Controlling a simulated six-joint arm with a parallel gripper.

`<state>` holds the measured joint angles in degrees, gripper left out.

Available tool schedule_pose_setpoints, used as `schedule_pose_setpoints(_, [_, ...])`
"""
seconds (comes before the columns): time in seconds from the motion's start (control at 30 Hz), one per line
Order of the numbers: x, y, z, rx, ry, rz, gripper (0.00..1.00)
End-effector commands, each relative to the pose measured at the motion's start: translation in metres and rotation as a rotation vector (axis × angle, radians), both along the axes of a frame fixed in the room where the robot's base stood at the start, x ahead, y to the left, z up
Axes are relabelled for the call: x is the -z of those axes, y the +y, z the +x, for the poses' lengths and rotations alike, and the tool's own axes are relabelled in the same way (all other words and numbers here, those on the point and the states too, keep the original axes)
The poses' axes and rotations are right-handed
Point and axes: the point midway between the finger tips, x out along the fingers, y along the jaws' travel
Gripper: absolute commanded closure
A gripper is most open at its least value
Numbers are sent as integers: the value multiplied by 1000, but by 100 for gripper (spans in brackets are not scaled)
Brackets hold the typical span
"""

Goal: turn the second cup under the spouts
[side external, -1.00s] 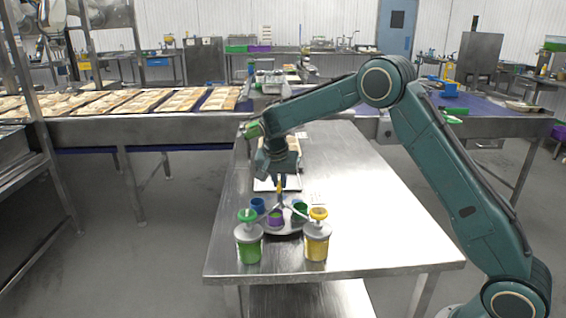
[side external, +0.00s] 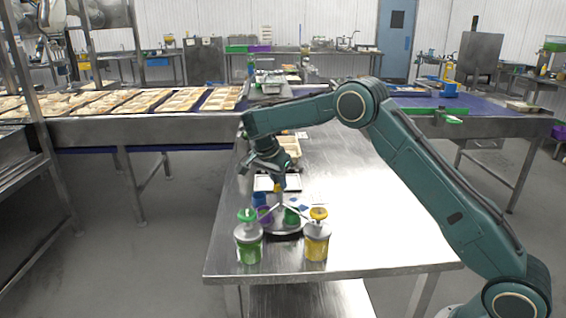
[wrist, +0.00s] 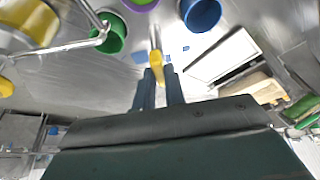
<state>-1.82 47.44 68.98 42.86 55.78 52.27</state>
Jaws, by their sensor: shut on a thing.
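My gripper (wrist: 158,90) is shut on a yellow-tipped metal handle (wrist: 156,62) of the round turntable; the side view shows it above the turntable (side external: 288,232). A blue cup (side external: 259,199), a purple cup (side external: 264,215) and a green cup (side external: 291,217) stand on the turntable. In the wrist view the blue cup (wrist: 201,14) is right of the handle and the green cup (wrist: 112,33) left. A green-topped dispenser (side external: 248,238) and a yellow-topped dispenser (side external: 317,238) stand in front. Their thin metal spouts reach inward over the turntable; exact cup alignment is hard to tell.
A white tray (wrist: 222,55) lies on the steel table (side external: 370,215) behind the turntable, with a beige container (side external: 291,147) further back. A conveyor with several food trays (side external: 150,102) runs across the back. The table's right part is clear.

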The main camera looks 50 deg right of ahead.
Motion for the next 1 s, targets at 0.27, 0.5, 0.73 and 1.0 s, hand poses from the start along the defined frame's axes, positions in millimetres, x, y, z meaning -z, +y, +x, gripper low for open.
schedule_pose_setpoints(0.27, [-1, 1, 2, 133, -2, 1, 100])
schedule_pose_setpoints(0.5, [-1, 1, 2, 217, -3, 1, 100])
schedule_pose_setpoints(0.73, [-1, 1, 3, 281, -4, 1, 100])
schedule_pose_setpoints(1.0, [-1, 0, 3, 332, -3, 0, 100])
